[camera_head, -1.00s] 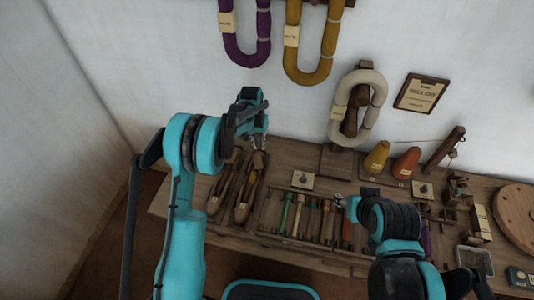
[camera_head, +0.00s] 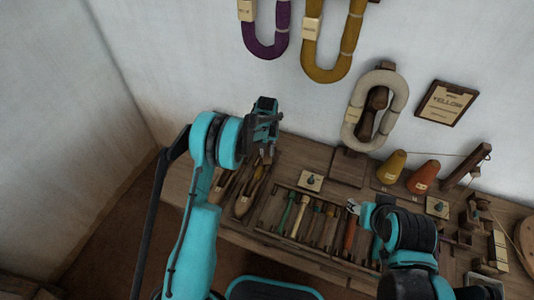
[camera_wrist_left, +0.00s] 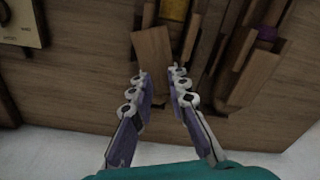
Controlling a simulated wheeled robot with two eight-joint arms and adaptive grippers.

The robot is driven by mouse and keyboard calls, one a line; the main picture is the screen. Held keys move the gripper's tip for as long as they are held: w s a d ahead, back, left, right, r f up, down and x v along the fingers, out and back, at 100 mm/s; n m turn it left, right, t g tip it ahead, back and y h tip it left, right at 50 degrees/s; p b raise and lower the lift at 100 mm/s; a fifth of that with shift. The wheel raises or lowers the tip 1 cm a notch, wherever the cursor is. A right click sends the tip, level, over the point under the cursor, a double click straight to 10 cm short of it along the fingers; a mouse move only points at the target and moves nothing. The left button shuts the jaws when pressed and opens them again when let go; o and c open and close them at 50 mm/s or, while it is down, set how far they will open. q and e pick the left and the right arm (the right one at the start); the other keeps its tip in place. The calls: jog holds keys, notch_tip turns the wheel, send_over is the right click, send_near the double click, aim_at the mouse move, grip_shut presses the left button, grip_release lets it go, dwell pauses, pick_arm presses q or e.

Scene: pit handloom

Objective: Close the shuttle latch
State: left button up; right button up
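Two long wooden shuttles lie on the bench, left of the tool tray. In the left wrist view, one shuttle (camera_wrist_left: 202,40) holds a yellow bobbin (camera_wrist_left: 174,9), and a flat wooden flap (camera_wrist_left: 154,52), which looks like its latch, stands out at an angle. The other shuttle (camera_wrist_left: 238,88) holds something purple. My left gripper (camera_head: 268,152) is above the shuttles in the head view. In its wrist view the fingers (camera_wrist_left: 161,77) are apart, just below the flap's end, with nothing clearly held. My right gripper (camera_head: 353,207) is over the tray; its fingertips are too small to judge.
The tray (camera_head: 262,222) holds several handled tools. A small plate with a knob (camera_head: 311,181) sits behind it. Yellow (camera_head: 391,167) and orange (camera_head: 423,177) cones stand further right. Yarn hanks, including a white one (camera_head: 398,92), hang on the wall behind.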

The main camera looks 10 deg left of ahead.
pick_arm(q)
grip_shut()
jog(key=m, duration=0.4)
jog(key=shift+m, duration=0.4)
grip_release()
